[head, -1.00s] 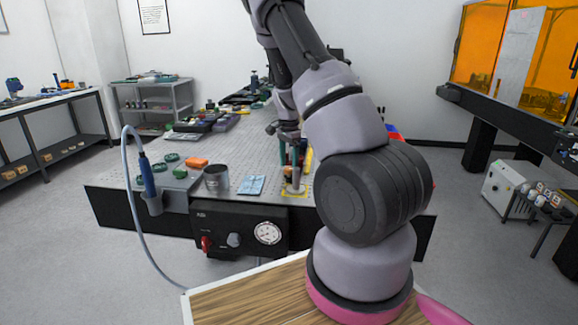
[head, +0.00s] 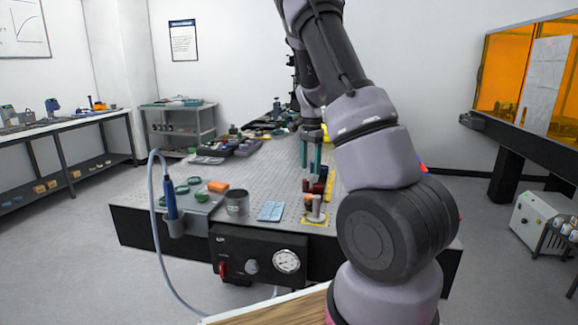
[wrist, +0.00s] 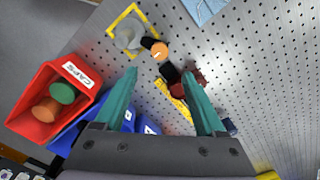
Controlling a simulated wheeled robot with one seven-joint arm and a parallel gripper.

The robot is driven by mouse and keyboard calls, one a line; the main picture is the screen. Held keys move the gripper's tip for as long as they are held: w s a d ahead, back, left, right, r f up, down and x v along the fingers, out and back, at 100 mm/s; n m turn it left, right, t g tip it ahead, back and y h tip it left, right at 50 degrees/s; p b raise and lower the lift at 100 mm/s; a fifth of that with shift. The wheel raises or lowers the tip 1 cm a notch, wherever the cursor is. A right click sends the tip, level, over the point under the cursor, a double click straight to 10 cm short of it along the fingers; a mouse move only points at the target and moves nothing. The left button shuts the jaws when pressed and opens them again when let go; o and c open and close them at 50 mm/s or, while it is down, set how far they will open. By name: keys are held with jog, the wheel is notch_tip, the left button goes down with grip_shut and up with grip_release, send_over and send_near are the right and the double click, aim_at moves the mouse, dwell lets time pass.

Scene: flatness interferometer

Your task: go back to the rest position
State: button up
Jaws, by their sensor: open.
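My gripper (head: 312,168) hangs above the perforated table (head: 270,165), its two teal fingers pointing down. In the wrist view my gripper (wrist: 158,75) shows its fingers wide apart, with nothing held between them. Below lie a small orange-topped piece (wrist: 160,50) and dark red pieces (wrist: 192,82). A grey round piece (wrist: 128,35) stands inside a yellow square outline, which also shows in the head view (head: 303,221). My arm hides part of the table's right side.
A red bin (wrist: 45,85) labelled CAPS and a blue bin (wrist: 90,125) sit beside the pieces. The table's middle has bare room.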

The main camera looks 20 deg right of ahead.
jog(key=s+a+r+n+t+y, duration=0.1)
jog(key=s+a+r+n+t, duration=0.15)
jog(key=s+a+r, duration=0.5)
jog(key=s+a+r+n+t+y, duration=0.1)
jog(key=s+a+r+n+y, duration=0.2)
jog(key=r, duration=0.7)
jog(key=s+a+r+n+t+h, duration=0.1)
jog(key=s+a+r+n+t, duration=0.1)
jog(key=s, duration=0.6)
jog(key=s+a+r+n+t+h, duration=0.1)
jog(key=s+a+r+n, duration=0.2)
jog(key=s, duration=0.5)
jog(key=shift+s+a+r+n+t, duration=0.2)
jog(key=shift+s+r+n+t, duration=0.15)
jog(key=shift+r, duration=0.45)
